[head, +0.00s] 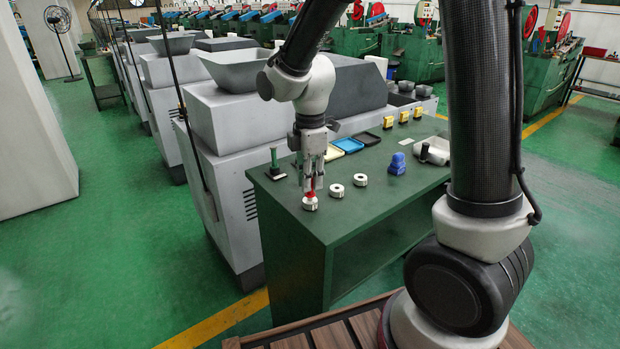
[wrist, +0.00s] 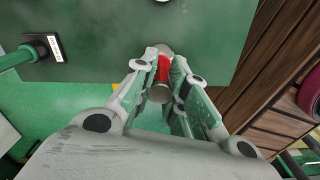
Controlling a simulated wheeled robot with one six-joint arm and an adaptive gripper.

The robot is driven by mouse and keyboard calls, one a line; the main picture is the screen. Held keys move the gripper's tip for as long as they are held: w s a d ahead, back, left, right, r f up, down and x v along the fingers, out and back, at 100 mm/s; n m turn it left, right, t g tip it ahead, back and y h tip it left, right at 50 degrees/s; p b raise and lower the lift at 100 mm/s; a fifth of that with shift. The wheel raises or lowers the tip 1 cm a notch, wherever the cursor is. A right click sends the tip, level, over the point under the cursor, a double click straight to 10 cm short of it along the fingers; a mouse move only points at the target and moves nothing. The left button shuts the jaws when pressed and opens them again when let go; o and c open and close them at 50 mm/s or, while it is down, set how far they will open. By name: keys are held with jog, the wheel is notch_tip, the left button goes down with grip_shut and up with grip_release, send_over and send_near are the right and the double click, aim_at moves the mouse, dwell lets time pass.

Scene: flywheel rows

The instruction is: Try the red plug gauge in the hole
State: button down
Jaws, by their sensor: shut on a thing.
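My gripper (head: 312,184) points down over the front left of the green table and is shut on the red plug gauge (head: 310,194). In the wrist view the gauge's red handle (wrist: 163,70) sits between my fingertips (wrist: 160,78), with a pale metal end on each side of it. A white ring-shaped part (head: 310,203) with a dark mark lies directly under the gauge. Whether the gauge's lower end is in its hole or just above it cannot be told. Two similar white parts (head: 337,190) (head: 360,180) lie to the right, clear of my gripper.
A green-handled gauge (head: 275,160) stands at the table's left edge, also in the wrist view (wrist: 38,50). Yellow, blue (head: 347,145) and black trays lie behind. A blue object (head: 398,163) and a white holder (head: 435,151) are right. Grey machines (head: 235,120) border the table.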

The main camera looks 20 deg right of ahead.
jog(key=shift+r, duration=0.1)
jog(key=shift+r, duration=1.4)
jog(key=shift+r, duration=0.1)
notch_tip(320, 180, up, 3)
jog(key=shift+f, duration=0.1)
jog(key=shift+f, duration=2.65)
jog(key=shift+f, duration=0.35)
jog(key=shift+r, duration=0.1)
